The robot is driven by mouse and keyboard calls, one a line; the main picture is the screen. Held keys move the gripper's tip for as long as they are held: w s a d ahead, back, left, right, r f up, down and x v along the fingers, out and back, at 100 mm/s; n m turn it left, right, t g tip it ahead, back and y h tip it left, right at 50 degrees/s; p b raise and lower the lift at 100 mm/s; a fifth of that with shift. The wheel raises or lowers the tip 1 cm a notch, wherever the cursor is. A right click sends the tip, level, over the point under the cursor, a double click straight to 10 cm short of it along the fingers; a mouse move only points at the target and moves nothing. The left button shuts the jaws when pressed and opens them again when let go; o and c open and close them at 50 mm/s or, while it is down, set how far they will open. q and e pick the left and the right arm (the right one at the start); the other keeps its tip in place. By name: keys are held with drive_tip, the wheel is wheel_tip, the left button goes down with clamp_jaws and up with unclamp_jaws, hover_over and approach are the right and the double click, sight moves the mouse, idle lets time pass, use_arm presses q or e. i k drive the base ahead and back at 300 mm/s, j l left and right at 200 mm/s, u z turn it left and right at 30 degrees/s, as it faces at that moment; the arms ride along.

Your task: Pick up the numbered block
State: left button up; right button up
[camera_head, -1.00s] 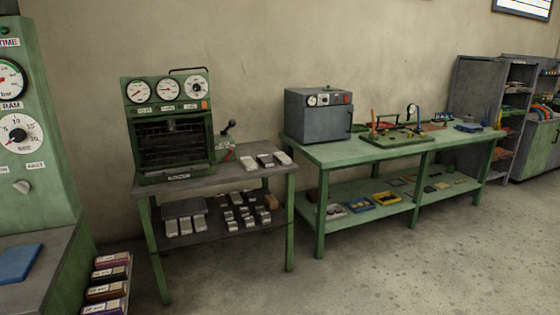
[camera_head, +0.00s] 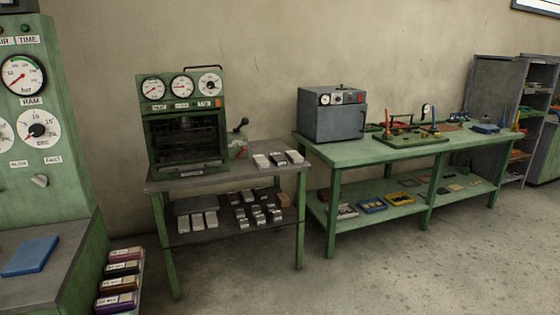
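Three pale metal blocks lie side by side on the top of a grey table with green legs (camera_head: 222,177); the middle one (camera_head: 278,159) sits between a left one (camera_head: 262,161) and a right one (camera_head: 295,157). More pale blocks lie on the lower shelf: a row of three larger ones at its left (camera_head: 197,221) and several smaller ones at its right (camera_head: 257,216). I cannot read a number on any block from here. Neither of my grippers is in view.
A green machine with dials (camera_head: 187,140) stands on the grey table. A long green bench (camera_head: 375,152) with a grey box oven (camera_head: 332,118) is to its right. A green gauge cabinet (camera_head: 50,150) is at the left. The floor in front (camera_head: 400,280) is clear.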

sight(278, 159)
drive_tip(key=i+l+z, duration=0.1)
drive_tip(key=i+z, duration=0.4)
drive_tip(key=i, duration=1.3)
